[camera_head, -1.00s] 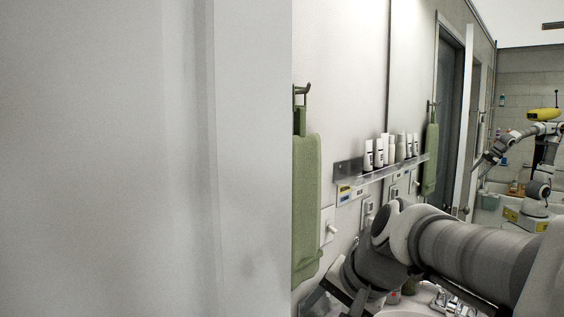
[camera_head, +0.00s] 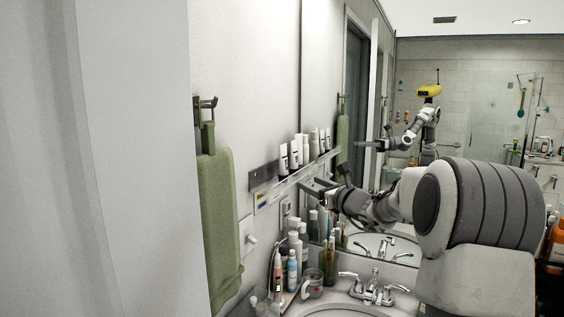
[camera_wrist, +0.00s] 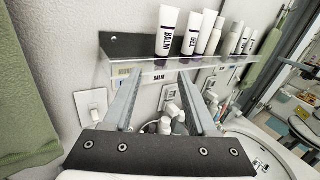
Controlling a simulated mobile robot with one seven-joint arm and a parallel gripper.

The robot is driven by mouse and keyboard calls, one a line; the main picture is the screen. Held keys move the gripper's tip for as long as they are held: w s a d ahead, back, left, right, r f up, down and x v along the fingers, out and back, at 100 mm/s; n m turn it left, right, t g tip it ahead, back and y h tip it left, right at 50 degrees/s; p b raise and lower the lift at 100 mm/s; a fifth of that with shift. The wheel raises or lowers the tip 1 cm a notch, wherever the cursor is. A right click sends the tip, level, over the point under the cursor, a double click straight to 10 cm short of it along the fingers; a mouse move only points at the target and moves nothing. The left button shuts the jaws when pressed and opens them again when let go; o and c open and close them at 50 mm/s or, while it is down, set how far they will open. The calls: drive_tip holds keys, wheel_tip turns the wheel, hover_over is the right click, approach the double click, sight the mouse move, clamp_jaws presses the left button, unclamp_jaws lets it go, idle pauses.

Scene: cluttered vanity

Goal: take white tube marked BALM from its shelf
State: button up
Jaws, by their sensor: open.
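The white tube marked BALM (camera_wrist: 167,32) stands upright on a clear shelf (camera_wrist: 120,72) in the wrist view, leftmost in its row. A similar tube marked GEL (camera_wrist: 190,34) stands just to its right. In the head view the leftmost white tube (camera_head: 283,158) on the shelf is small, and its lettering cannot be read. My gripper (camera_wrist: 160,76) is open and empty. Its two fingers point toward the shelf, with the tips below the BALM tube in the wrist picture and apart from it. A label reading BALM is on the shelf front.
A mirror backs the shelf's right part and reflects tubes and my arm. A green towel (camera_head: 218,215) hangs at left. Several bottles (camera_head: 293,255) crowd the counter beside the sink faucet (camera_head: 372,288). A white switch (camera_wrist: 93,107) is on the wall below the shelf.

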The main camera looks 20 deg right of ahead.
sight(285, 169)
drive_tip(key=p+x, duration=0.1)
drive_tip(key=x, duration=0.3)
drive_tip(key=p+x, duration=0.1)
drive_tip(key=x, duration=0.3)
drive_tip(key=p+x, duration=0.1)
drive_tip(key=x, duration=0.3)
drive_tip(key=shift+w+d+p, duration=0.3)
drive_tip(key=shift+p, duration=0.05)
drive_tip(key=p+x, duration=0.1)
drive_tip(key=x, duration=0.2)
drive_tip(key=shift+w+r+p, duration=0.1)
drive_tip(key=shift+r+p, duration=0.05)
drive_tip(key=shift+p, duration=0.2)
drive_tip(key=shift+p+x, duration=0.3)
drive_tip(key=shift+x, duration=0.6)
clamp_jaws()
